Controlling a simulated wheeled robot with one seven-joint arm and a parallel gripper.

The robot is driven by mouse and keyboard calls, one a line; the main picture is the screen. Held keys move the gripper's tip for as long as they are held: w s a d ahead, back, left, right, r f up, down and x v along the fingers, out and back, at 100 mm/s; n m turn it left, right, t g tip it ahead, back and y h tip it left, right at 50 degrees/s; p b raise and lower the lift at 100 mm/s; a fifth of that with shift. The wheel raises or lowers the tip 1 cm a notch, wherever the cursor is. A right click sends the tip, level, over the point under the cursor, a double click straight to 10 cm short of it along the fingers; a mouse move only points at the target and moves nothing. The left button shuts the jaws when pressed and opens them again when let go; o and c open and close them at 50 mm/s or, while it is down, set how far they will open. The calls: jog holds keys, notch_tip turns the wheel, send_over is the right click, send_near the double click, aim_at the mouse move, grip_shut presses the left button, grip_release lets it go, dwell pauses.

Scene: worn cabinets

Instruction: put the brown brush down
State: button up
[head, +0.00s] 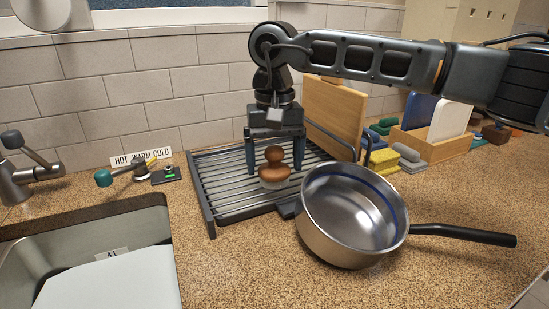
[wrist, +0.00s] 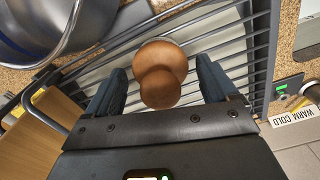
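The brown brush (head: 274,168) has a round knob on top and a pale base. It stands upright on the bars of the dark dish rack (head: 222,188). My gripper (head: 275,168) points down over it, with one finger on each side. In the wrist view, the brush (wrist: 160,75) shows between the two fingers (wrist: 162,88), with gaps on both sides. My gripper is open and holds nothing. The brush's underside is hidden.
A steel saucepan (head: 345,245) stands right in front of the rack, its black handle pointing right. A wooden board (head: 335,108) leans behind. The sink (head: 95,250) is at left.

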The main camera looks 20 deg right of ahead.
aim_at(275, 147)
jog(key=shift+o, duration=0.3)
jog(key=shift+r, duration=0.1)
jog(key=shift+r, duration=0.25)
notch_tip(275, 147, up, 12)
jog(key=shift+f, duration=0.2)
